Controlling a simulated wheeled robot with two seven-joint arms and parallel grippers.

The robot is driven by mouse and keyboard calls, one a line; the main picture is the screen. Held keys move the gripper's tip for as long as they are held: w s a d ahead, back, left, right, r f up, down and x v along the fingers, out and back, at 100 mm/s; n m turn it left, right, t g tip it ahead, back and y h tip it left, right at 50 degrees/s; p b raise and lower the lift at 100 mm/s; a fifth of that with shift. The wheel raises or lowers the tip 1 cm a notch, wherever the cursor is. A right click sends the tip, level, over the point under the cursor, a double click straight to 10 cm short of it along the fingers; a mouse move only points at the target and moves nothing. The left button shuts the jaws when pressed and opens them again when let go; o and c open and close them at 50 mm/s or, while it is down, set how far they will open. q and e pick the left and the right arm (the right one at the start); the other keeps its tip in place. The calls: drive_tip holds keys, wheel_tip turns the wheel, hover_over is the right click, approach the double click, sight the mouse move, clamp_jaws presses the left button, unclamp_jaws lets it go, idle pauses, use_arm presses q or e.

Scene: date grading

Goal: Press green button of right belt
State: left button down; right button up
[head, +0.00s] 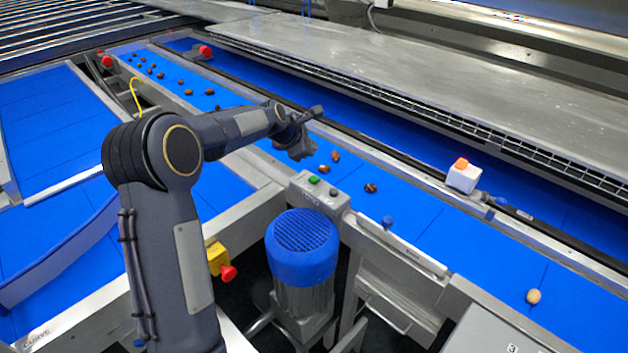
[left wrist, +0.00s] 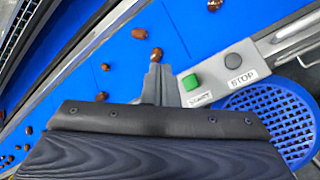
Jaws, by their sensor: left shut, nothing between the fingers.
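A grey control box (head: 322,196) with a green button (head: 313,180) and a dark grey button (head: 333,191) is fixed at the near edge of the blue belt (head: 416,218). In the left wrist view the green button (left wrist: 190,82) has a START label partly hidden by my gripper, and the grey button (left wrist: 232,60) is labelled STOP. My left gripper (head: 298,152) is shut and empty, above the belt and just up-left of the box. In the left wrist view its fingertips (left wrist: 156,72) are left of the green button, apparently apart from it. My right gripper is not in view.
Several brown dates (head: 371,188) lie scattered on the belt; a paler one (head: 533,296) is at lower right. A blue-capped motor (head: 302,245) stands below the box. A red button on a yellow box (head: 218,260) is near my left arm. A white sensor box (head: 462,178) stands on the far rail.

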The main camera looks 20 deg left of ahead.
use_arm(q)
drive_tip(key=b, duration=0.6)
hover_over(311, 180)
wheel_tip(311, 180, down, 7)
drive_tip(key=shift+f, duration=0.5)
idle(1.2)
drive_tip(key=shift+f, duration=0.4)
drive_tip(key=shift+f+b, duration=0.5)
idle(0.5)
idle(0.3)
drive_tip(key=shift+r+p, duration=0.9)
drive_tip(key=shift+r, duration=0.1)
